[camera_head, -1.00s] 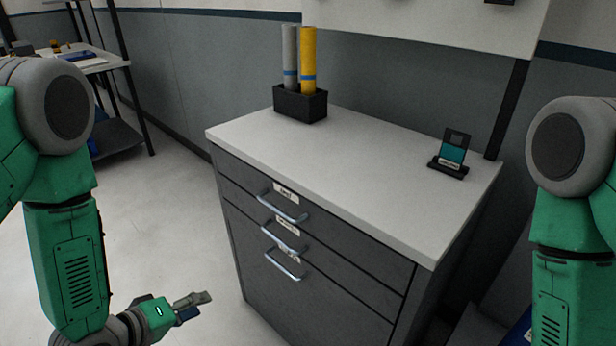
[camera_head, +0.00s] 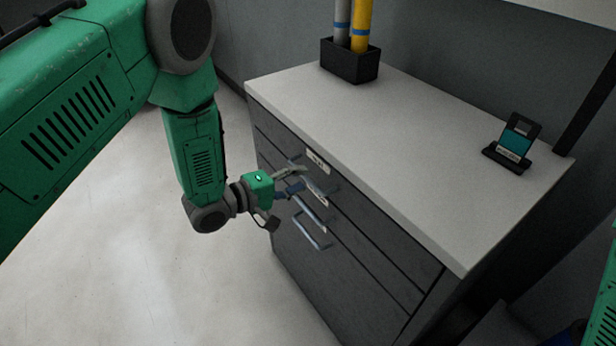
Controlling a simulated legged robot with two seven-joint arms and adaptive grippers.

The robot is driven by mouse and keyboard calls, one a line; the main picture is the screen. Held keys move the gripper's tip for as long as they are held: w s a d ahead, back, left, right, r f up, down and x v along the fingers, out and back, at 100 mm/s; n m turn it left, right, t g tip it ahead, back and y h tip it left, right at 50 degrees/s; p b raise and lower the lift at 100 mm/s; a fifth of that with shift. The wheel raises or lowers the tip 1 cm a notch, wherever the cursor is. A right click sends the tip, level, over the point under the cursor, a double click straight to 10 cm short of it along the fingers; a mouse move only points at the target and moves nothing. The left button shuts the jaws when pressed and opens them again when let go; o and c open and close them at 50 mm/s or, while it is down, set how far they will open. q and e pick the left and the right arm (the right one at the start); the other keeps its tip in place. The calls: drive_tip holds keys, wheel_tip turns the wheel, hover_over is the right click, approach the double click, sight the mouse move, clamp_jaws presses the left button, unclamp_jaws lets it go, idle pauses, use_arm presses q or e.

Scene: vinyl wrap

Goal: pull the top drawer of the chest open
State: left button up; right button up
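The grey chest (camera_head: 375,262) has several drawers with silver bar handles, and its top drawer (camera_head: 375,215) looks shut. The top handle (camera_head: 326,189) is partly hidden by my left gripper (camera_head: 303,178). That gripper is at the chest's front, its two fingers apart, one above the other, at the level of the top handle. I cannot tell whether the fingers are around the bar or touching it. A lower handle (camera_head: 311,234) shows below the gripper. My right gripper is out of view; only a piece of my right arm shows at the right edge.
On the white chest top (camera_head: 400,150) stand a black holder (camera_head: 349,62) with a grey and a yellow roll, and a small stand (camera_head: 507,158) with a teal card. The floor (camera_head: 130,255) left of the chest is clear.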

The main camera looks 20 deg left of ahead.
use_arm(q)
drive_tip(key=shift+x, duration=1.1)
drive_tip(key=shift+w+a+f, duration=0.1)
drive_tip(key=shift+w+a, duration=0.05)
drive_tip(key=shift+w, duration=0.05)
drive_tip(key=shift+w+a+f, duration=0.1)
drive_tip(key=shift+a, duration=0.25)
drive_tip(key=shift+d, duration=0.25)
clamp_jaws()
drive_tip(key=shift+d, duration=0.25)
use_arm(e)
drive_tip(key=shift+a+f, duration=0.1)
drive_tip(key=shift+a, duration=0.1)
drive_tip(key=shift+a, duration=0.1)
